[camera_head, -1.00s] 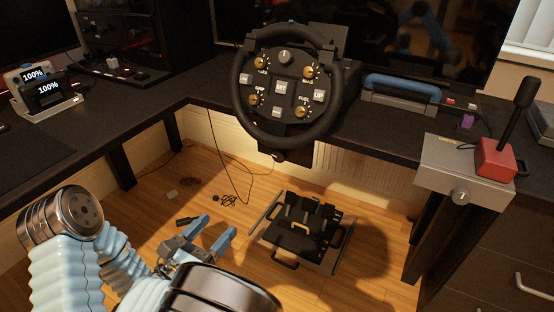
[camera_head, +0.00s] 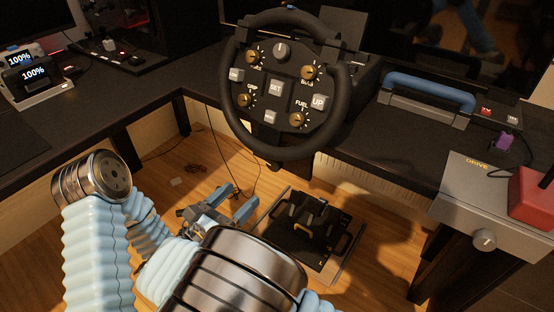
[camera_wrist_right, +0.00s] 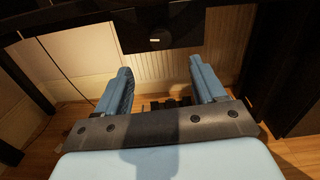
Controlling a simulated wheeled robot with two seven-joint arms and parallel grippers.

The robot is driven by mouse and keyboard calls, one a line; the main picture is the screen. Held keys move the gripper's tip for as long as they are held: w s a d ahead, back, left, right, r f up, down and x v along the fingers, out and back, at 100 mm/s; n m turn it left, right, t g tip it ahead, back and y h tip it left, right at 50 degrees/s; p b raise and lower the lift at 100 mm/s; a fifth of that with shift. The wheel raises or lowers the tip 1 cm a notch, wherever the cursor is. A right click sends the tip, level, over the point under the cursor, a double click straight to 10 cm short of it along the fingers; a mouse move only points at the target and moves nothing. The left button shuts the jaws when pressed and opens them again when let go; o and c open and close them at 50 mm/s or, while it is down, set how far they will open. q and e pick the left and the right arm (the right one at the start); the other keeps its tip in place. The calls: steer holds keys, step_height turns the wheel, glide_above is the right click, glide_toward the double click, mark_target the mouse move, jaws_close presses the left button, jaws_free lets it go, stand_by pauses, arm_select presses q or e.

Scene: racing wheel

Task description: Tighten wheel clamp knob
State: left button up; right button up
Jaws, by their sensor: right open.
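The racing wheel (camera_head: 341,100) is mounted at the desk's front edge, with a dark mount (camera_head: 290,168) hanging below it. In the right wrist view the dark mount (camera_wrist_right: 178,27) is ahead, with a small pale mark (camera_wrist_right: 155,40) on its face. I cannot tell whether this mark is the clamp knob; no knob shows clearly there. My right gripper (camera_head: 241,195) is open and empty, below and left of the mount, apart from it. In the wrist view the gripper's two blue fingers (camera_wrist_right: 162,80) are spread with nothing between them. My left gripper is not in view.
A pedal set (camera_head: 305,228) stands on the wooden floor under the desk. A cable (camera_head: 207,130) hangs left of the mount. A grey shifter plate (camera_head: 465,205) with a round knob (camera_head: 485,240) is at the right. The desk edge overhangs the open space below.

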mark_target(272, 165)
steer(key=b+x, duration=0.2)
steer(key=x, duration=0.9)
steer(key=shift+w+d+f+b, duration=0.1)
steer(key=shift+w+d+b, duration=0.2)
steer(key=shift+b, duration=0.1)
steer(key=shift+w+d, duration=0.3)
steer(key=shift+w, duration=0.2)
steer(key=c, duration=1.1)
steer(key=shift+o, duration=0.2)
